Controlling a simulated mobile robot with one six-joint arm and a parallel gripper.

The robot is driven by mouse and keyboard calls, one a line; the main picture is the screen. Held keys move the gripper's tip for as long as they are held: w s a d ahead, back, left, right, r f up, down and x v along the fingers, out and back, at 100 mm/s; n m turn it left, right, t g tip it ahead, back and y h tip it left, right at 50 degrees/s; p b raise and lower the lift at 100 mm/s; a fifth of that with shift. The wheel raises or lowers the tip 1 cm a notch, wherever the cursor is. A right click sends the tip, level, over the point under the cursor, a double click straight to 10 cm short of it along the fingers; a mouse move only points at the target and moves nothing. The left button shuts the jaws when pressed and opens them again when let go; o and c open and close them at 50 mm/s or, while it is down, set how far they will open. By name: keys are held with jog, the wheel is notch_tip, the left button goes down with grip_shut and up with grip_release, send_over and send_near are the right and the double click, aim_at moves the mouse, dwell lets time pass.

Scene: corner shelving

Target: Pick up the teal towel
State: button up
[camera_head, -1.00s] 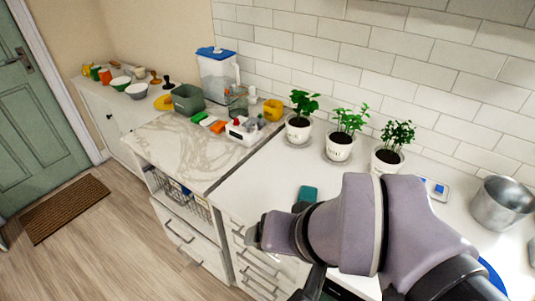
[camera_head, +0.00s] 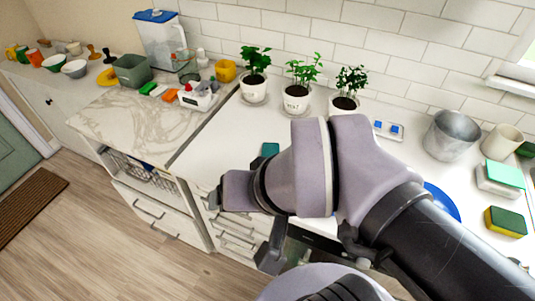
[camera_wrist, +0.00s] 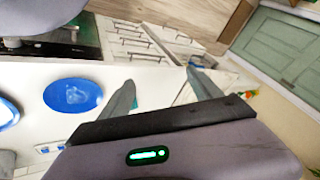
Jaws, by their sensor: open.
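A small teal patch (camera_head: 270,149), which looks like the teal towel, lies on the white counter just left of my arm in the head view. My arm hides part of it. In the wrist view a bit of teal (camera_wrist: 133,103) shows beside the left finger, mostly hidden by it. My gripper (camera_wrist: 160,82) is open, with two grey fingers spread apart and nothing between them. It is over the counter's front part; its exact distance from the towel cannot be told.
Three potted plants (camera_head: 297,98) stand along the back wall. A metal pot (camera_head: 451,135), a blue plate (camera_head: 441,203), and a sponge (camera_head: 505,221) are at the right. Open counter lies before the plants.

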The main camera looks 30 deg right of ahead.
aim_at(271, 153)
jog(key=shift+o, duration=0.4)
